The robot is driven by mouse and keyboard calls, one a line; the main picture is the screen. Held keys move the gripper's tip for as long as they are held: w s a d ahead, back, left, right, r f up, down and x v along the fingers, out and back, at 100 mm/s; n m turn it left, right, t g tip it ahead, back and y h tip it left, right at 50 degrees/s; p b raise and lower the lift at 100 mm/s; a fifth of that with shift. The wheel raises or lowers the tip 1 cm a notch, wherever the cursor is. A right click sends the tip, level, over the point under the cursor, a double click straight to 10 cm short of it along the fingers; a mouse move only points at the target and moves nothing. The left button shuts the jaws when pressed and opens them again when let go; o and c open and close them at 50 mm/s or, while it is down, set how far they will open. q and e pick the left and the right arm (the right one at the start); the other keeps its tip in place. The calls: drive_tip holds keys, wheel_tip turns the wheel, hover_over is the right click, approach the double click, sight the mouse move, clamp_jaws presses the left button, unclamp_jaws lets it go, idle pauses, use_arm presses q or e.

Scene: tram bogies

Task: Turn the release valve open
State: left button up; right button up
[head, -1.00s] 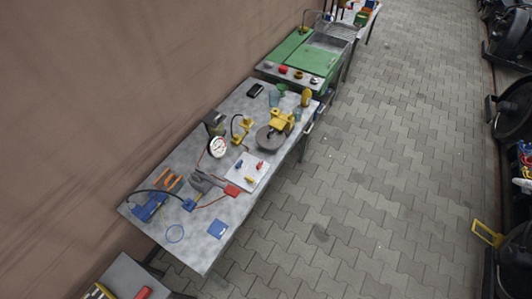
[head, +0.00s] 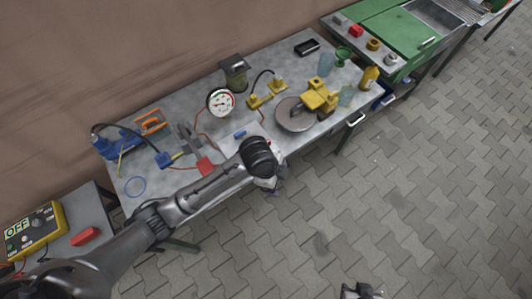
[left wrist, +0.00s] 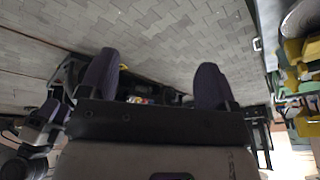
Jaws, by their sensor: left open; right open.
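I cannot tell for sure which part is the release valve. A pale plate (head: 229,143) with small coloured parts lies on the workbench in the head view. A blue part (head: 239,134) shows on it; the rest is largely hidden behind my left arm. My left gripper (left wrist: 155,72) is open and empty, its dark fingers wide apart in the left wrist view. In the head view it hangs by the bench's front edge, mostly hidden by its wrist. My right gripper (head: 362,291) is only partly in view at the bottom, over the paving, away from the bench.
The workbench (head: 195,111) also holds a round gauge (head: 220,101), a yellow machine with a round disc (head: 294,115), a yellow bottle (head: 369,78) and a blue tool (head: 112,143). A yellow meter (head: 34,229) stands on a side table. The paving on the right is clear.

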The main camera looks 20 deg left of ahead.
use_arm(q)
drive_tip(key=w+a+f+m+y+b, duration=0.1)
drive_tip(key=w+a+f+m+b, duration=0.15)
drive_tip(key=w+b, duration=0.3)
drive_tip(key=w+a+f+m+y+b, duration=0.1)
drive_tip(key=w+f+m+b, duration=0.25)
drive_tip(key=w+b, duration=0.2)
drive_tip(key=w+a+r+m+g+y+b, duration=0.1)
drive_tip(key=w+a+b, duration=0.6)
drive_tip(key=b, duration=0.2)
wheel_tip(320, 180, down, 13)
drive_tip(key=b, duration=0.4)
drive_tip(key=shift+w+a+r, duration=0.1)
drive_tip(key=shift+r, duration=0.1)
use_arm(e)
wheel_tip(320, 180, down, 27)
drive_tip(key=shift+s+a+r, duration=0.15)
drive_tip(key=shift+s+a, duration=0.1)
drive_tip(key=shift+s, duration=0.05)
use_arm(q)
drive_tip(key=shift+c, duration=0.5)
